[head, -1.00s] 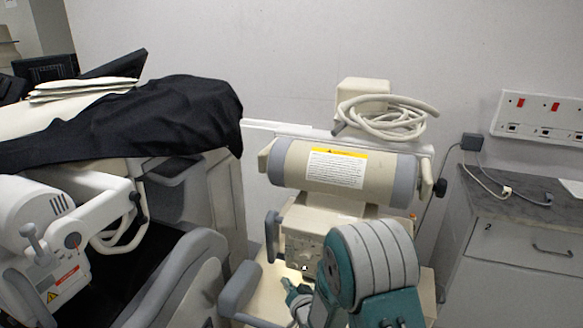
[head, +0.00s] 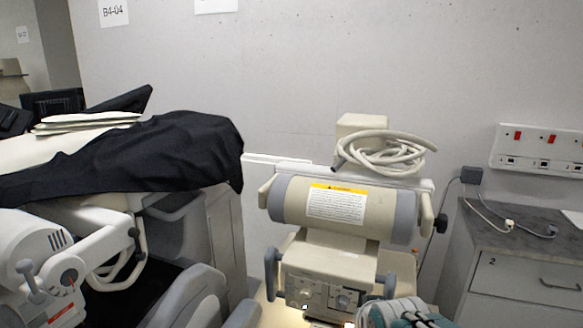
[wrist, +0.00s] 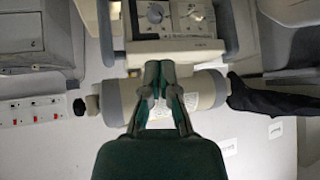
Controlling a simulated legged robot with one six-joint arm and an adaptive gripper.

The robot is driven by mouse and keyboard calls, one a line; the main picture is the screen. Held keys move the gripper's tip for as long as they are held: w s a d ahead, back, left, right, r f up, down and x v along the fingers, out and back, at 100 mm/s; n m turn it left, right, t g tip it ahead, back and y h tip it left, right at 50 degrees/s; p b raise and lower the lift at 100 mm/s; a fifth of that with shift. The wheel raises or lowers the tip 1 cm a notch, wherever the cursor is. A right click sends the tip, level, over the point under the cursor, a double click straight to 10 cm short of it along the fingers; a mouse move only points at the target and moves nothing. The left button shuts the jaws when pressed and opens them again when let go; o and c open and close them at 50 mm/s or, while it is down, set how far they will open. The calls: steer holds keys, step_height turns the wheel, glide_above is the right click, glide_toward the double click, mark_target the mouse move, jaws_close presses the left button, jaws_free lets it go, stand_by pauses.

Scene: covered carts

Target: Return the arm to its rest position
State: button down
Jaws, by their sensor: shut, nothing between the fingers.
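My gripper (wrist: 161,80) is in the wrist view, with its two fingers together and nothing between them. That view is upside down, and the fingers overlap the beige machine's cylinder and the underside of its control panel. In the head view only a grey and teal part of my arm (head: 405,314) shows at the bottom edge, in front of the beige machine (head: 330,262). My gripper is not visible in the head view.
A cart under a black cloth (head: 150,155) stands at the left, with white equipment (head: 40,250) below it. A coiled hose (head: 385,152) lies on the machine. A grey cabinet (head: 520,270) and a socket panel (head: 540,148) are at the right.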

steer(key=s+d+r+g, duration=0.2)
steer(key=s+g, duration=0.1)
steer(key=s, duration=1.3)
steer(key=shift+d+r+n, duration=0.2)
steer(key=shift+r+n, duration=0.05)
steer(key=shift+n, duration=0.15)
